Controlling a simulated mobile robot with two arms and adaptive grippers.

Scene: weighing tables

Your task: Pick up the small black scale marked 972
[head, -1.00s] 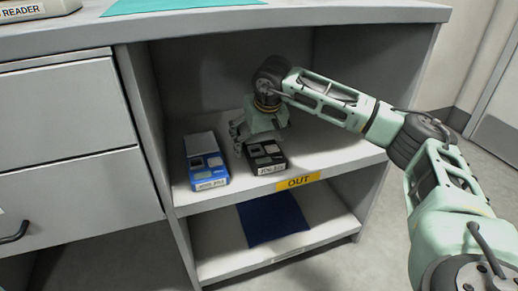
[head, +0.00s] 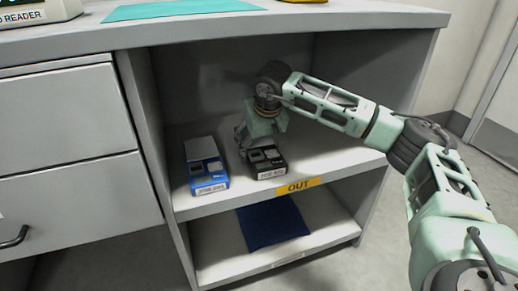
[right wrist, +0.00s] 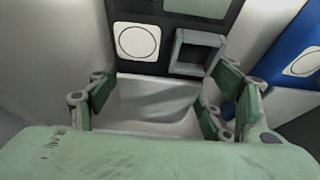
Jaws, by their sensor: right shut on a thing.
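The small black scale (head: 267,164) sits on the upper shelf of the open cabinet, its labelled front edge towards me; the label is too small to read. My right gripper (head: 245,138) is over its rear part, pointing down. In the right wrist view, my right gripper (right wrist: 165,95) has its green-padded fingers on both sides of the scale's pale pan (right wrist: 150,102) and is shut on it. The scale's dark front panel (right wrist: 165,40) also shows there. It appears still on the shelf. My left gripper is not in view.
A similar blue scale (head: 209,181) stands just left of the black one. The upper shelf (head: 330,152) has a yellow OUT label (head: 298,186) on its edge. A dark blue mat (head: 270,227) lies on the lower shelf. The cabinet's walls and top enclose my arm's reach.

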